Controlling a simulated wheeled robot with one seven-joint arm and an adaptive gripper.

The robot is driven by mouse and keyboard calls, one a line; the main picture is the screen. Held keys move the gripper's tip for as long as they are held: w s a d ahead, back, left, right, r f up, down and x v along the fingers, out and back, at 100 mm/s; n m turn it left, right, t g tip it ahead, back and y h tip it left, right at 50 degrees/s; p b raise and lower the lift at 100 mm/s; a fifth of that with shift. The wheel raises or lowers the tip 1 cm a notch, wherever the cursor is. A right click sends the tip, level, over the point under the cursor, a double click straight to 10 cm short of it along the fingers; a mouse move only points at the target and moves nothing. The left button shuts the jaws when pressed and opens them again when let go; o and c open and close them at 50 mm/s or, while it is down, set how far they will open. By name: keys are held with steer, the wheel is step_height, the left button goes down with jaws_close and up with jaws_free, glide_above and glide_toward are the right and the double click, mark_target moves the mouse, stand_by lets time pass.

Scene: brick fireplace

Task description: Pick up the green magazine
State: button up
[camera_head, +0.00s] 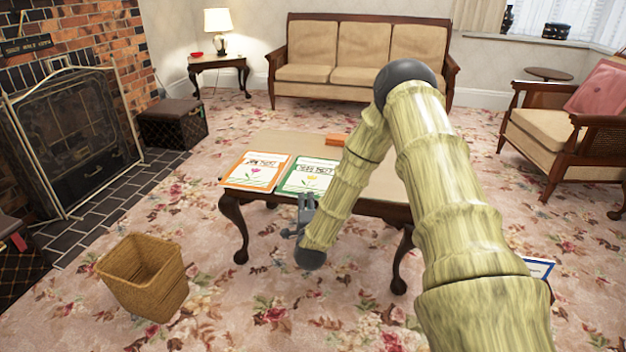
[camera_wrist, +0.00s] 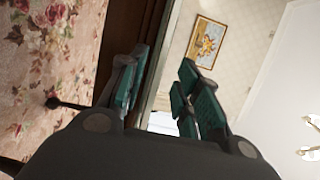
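My gripper (camera_head: 307,200) is at that front edge, just in front of the magazine; contact cannot be told. In the wrist view my gripper (camera_wrist: 163,60) has its fingers spread apart, with the dark table side and a thin pale strip between and beyond them. Whether that strip is the magazine's edge or the tabletop is unclear. My arm hides the table's right part.
An orange-bordered magazine (camera_head: 256,171) lies left of the green one. A small orange object (camera_head: 336,140) is farther back. A wicker basket (camera_head: 145,277) stands on the floor at left. A blue-edged item (camera_head: 539,268) shows at right. Carpet around the table is mostly clear.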

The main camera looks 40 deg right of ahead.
mark_target(306, 198)
steer(key=b+x, duration=0.2)
steer(key=x, duration=0.2)
steer(key=shift+f, duration=0.15)
steer(key=shift+w+d, duration=0.3)
steer(key=shift+w, duration=0.2)
steer(key=shift+c, duration=0.5)
jaws_close()
